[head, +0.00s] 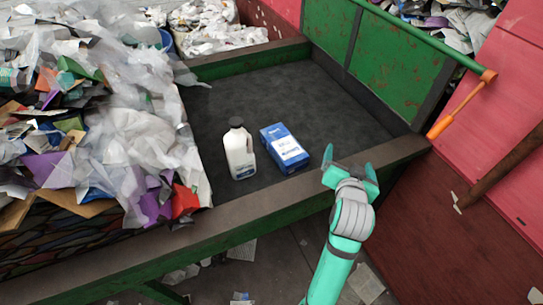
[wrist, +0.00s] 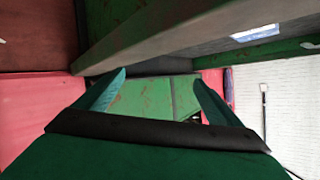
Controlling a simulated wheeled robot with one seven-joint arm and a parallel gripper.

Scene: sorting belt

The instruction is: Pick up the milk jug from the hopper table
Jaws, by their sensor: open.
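The milk jug (head: 239,152) is white with a dark cap and a dark label near its base. It stands upright on the dark hopper table (head: 225,104), left of a blue and white box (head: 285,149). My gripper (head: 350,170) is open and empty at the table's front right edge, to the right of the box and apart from the jug. In the wrist view my gripper's two fingers (wrist: 158,88) are spread with nothing between them. The jug does not show in the wrist view.
A heap of paper and plastic waste (head: 90,110) covers the table's left side, close to the jug. A raised front rim (head: 280,201) and a green back wall (head: 385,55) bound the table. The dark surface behind the jug and box is clear.

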